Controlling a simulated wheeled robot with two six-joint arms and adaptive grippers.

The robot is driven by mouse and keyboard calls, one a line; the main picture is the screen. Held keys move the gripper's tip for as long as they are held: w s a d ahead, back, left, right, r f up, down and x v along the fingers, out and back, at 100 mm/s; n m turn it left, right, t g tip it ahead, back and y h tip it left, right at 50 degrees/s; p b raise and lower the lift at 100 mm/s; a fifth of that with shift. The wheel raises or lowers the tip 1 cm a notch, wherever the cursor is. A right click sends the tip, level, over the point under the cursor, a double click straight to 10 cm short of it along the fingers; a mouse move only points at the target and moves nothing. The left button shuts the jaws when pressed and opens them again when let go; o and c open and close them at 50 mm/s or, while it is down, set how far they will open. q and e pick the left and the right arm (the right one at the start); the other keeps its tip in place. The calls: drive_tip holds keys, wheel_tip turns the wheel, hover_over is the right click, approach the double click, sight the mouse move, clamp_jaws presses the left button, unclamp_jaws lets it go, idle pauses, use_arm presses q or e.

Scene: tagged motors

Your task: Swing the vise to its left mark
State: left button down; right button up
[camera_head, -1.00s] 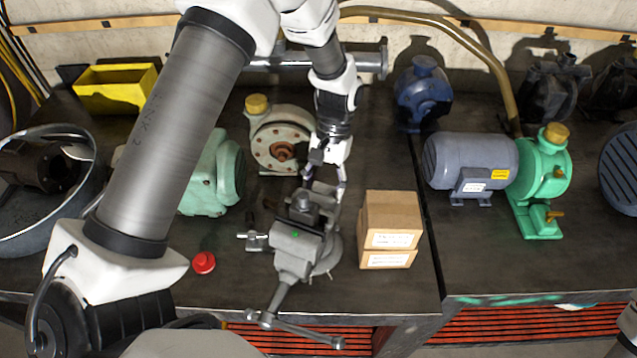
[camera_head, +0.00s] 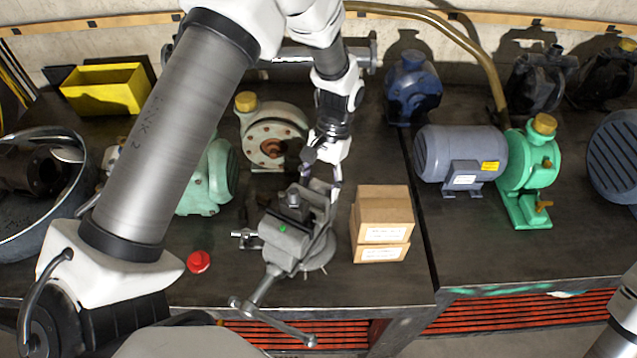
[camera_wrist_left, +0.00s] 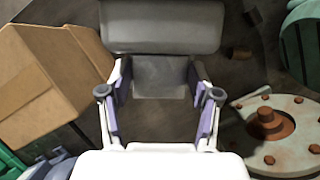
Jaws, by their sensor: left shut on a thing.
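The grey bench vise (camera_head: 288,238) stands on the dark bench, its handle end pointing toward the front left. A small green dot shows on its top. My left gripper (camera_head: 319,187) reaches down from behind and is shut on the rear part of the vise. In the left wrist view the two fingers (camera_wrist_left: 160,97) close on either side of a grey block of the vise (camera_wrist_left: 160,75). I cannot make out a left mark on the bench. My right gripper is out of view.
Stacked cardboard boxes (camera_head: 382,222) stand close right of the vise. A red button-like object (camera_head: 198,262) lies to its left. A cream pump (camera_head: 272,137) stands behind, a green motor (camera_head: 217,178) at left. Bare bench lies between the red object and the vise.

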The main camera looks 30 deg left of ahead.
use_arm(q)
drive_tip(key=shift+c, duration=1.2)
unclamp_jaws()
drive_tip(key=shift+d+f, duration=0.1)
drive_tip(key=shift+f, duration=0.05)
drive_tip(key=shift+w, duration=0.1)
drive_tip(key=v, duration=1.2)
